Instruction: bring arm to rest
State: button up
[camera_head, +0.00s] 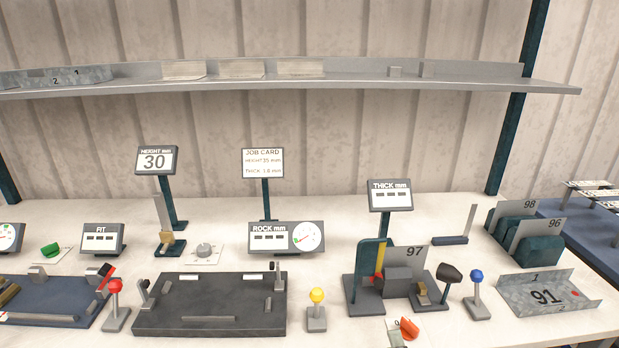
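My arm and my gripper do not show in the head view, so their pose and the finger state are hidden. The white bench (222,222) in front of me carries the panel bender station. A dark fixture plate (215,318) lies at the front middle. A clamp station (398,282) with a plate marked 97 stands to its right. The display marked HEIGHT mm (155,160) reads 30. The job card (263,163) shows height 35 mm and a thickness that looks like 1.8 mm.
Red (116,287), yellow (317,295) and blue (476,276) knobbed levers stand along the front. A tray marked 91 (575,303) lies at the right; plates 98 and 96 stand in a teal rack (535,251). A metal shelf (350,82) crosses above.

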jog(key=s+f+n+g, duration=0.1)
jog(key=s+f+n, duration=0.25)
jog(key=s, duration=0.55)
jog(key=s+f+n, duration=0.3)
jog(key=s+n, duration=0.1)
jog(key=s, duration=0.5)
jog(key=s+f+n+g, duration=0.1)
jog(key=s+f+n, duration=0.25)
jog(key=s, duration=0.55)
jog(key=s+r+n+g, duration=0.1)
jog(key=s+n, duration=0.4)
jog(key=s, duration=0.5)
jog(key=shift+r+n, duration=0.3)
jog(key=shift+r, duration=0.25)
